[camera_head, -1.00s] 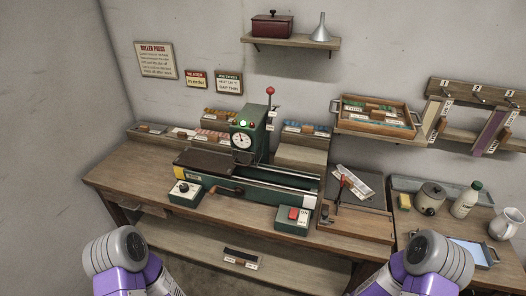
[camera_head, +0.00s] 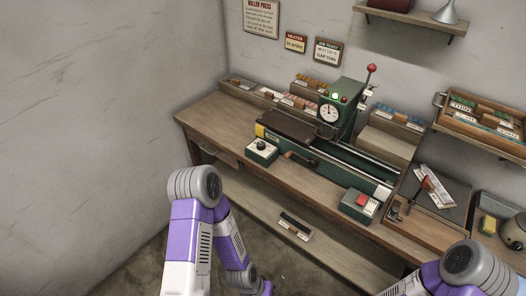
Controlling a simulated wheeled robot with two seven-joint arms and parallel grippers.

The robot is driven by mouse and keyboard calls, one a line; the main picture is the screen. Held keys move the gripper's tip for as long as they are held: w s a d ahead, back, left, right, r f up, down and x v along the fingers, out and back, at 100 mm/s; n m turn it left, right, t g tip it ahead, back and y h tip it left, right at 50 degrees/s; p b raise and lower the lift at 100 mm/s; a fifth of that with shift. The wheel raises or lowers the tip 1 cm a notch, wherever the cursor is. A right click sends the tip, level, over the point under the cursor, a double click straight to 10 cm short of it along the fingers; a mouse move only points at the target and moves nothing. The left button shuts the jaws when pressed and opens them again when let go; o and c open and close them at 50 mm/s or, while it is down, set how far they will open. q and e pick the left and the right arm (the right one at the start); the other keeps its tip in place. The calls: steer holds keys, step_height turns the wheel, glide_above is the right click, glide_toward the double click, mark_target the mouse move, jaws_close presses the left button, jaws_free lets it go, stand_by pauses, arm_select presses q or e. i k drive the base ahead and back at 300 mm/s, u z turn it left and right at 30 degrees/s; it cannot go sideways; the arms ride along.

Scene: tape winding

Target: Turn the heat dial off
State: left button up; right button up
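The heat dial (camera_head: 261,146) is a small dark knob on a pale-topped green box (camera_head: 262,153) at the front left of the bench. The green roller press (camera_head: 338,112) stands behind it, with a round white gauge (camera_head: 330,113) and small lamps above. One lamp looks whitish. My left arm comes up at the lower middle, below and left of the dial and apart from it. My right arm is at the lower right corner. No fingertips of either gripper can be made out.
A green box with a red button (camera_head: 361,200) sits at the bench's front edge. A crank handle (camera_head: 297,156) sticks out beside the dial box. A wooden bench (camera_head: 213,117) has free room at its left end. A lower shelf (camera_head: 262,203) runs beneath.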

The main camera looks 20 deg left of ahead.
mark_target(261, 146)
steer(key=k, duration=0.65)
steer(key=u, duration=0.55)
steer(key=i, duration=1)
steer(key=u, duration=0.2)
